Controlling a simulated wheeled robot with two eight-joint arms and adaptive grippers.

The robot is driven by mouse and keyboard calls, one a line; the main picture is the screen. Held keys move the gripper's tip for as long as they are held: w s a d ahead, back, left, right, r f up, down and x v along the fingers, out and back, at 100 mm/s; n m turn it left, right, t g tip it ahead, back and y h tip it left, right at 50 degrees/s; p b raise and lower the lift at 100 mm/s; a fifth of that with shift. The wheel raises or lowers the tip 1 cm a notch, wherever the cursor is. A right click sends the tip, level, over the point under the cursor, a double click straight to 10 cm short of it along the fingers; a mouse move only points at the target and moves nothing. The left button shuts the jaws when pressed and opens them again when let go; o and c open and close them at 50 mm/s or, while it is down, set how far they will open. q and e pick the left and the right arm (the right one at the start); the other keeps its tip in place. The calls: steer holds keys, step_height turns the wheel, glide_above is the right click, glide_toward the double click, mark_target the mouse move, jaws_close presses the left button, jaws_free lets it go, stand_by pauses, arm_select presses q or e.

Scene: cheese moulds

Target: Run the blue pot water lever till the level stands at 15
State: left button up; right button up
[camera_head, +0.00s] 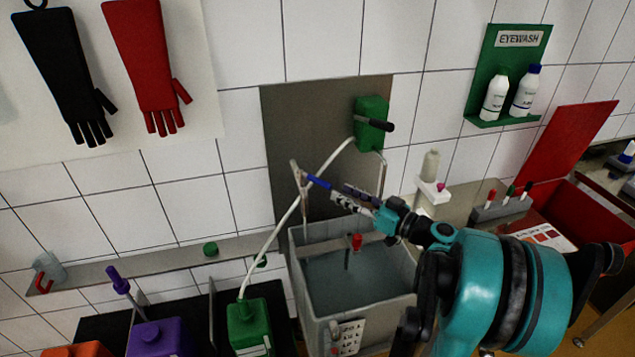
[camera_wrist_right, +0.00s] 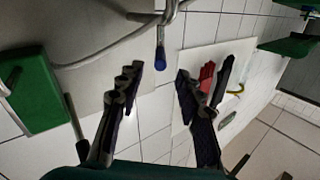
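The blue-handled lever (camera_head: 319,182) sits on a metal pipe fitting (camera_head: 301,176) above the grey basin (camera_head: 302,279). It also shows in the right wrist view (camera_wrist_right: 160,56), hanging from the pipe. My right gripper (camera_head: 341,193) reaches in from the right with its fingers pointing at the lever. In the wrist view the right gripper (camera_wrist_right: 158,75) is open and empty, and the blue tip stands just ahead of the gap, apparently not held. Grey-blue water (camera_head: 350,280) stands in the basin. I cannot read a level mark. My left gripper is not in view.
A green box (camera_head: 371,123) with a black lever is on the wall behind. A red-topped fitting (camera_head: 357,241) stands at the basin. Green (camera_head: 249,325) and purple (camera_head: 160,338) containers stand left. A red crate (camera_head: 590,217) is at right.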

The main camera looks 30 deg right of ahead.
mark_target(320, 180)
steer(key=b+x, duration=0.1)
steer(key=x, duration=0.7)
steer(key=shift+w+a+f, duration=0.1)
steer(key=shift+w+f, duration=0.05)
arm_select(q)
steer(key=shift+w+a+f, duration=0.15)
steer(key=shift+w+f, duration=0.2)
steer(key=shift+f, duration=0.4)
arm_select(e)
steer(key=shift+w, duration=0.15)
steer(key=shift+a, duration=0.1)
jaws_close()
